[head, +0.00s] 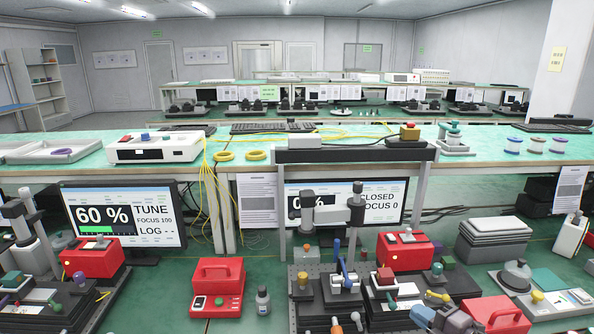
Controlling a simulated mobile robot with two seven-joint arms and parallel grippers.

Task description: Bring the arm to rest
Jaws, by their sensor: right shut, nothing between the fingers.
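What looks like my right gripper (447,317) is at the bottom edge, right of centre, grey and small in the picture. It appears shut and empty, beside the black base of the central optical setup. Its fingertips are hard to make out. My left gripper is not in view. The central setup has a grey upright with a crosspiece (330,213) and a blue-handled mount (346,277). A left monitor (124,214) reads 60 %, TUNE, FOCUS 100. A second monitor (385,202), partly covered by the upright, reads CLOSED, FOCUS 0.
A red case (217,288) and a small grey bottle (263,301) stand left of the central setup. A red box (405,250) stands right of it. Grey stacked trays (492,240) are at the right. A white instrument (154,148) with yellow cables sits on the bench behind.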

